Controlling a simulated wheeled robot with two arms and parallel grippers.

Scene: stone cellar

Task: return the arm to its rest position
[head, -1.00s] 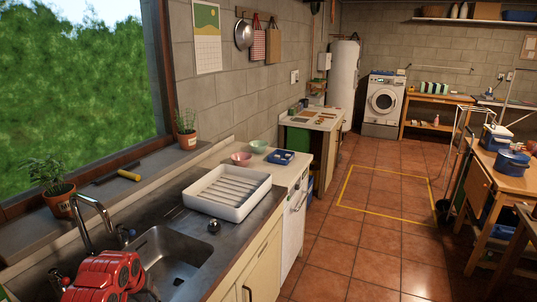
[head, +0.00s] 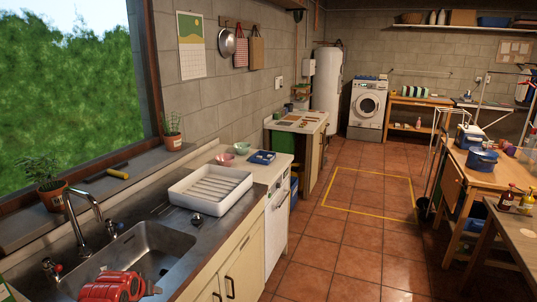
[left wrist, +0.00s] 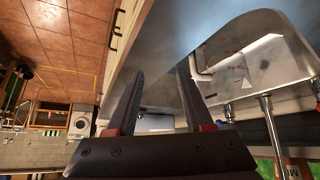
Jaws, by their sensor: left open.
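My left gripper (left wrist: 158,74) shows in the left wrist view. Its two dark fingers are apart, with nothing between them. The wrist picture is turned, with the steel sink (left wrist: 245,65) at the right and the tiled floor (left wrist: 60,45) at the upper left. In the head view a red part of my left arm (head: 110,288) shows at the bottom left, in front of the sink (head: 150,250). My right arm and gripper are in neither view.
The tap (head: 80,215) rises behind the sink. A white dish rack (head: 210,205) stands on the counter beyond it, with bowls and a blue item further back. Potted plants stand on the windowsill. Tiled floor (head: 340,235) lies open between counter and wooden table (head: 480,172).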

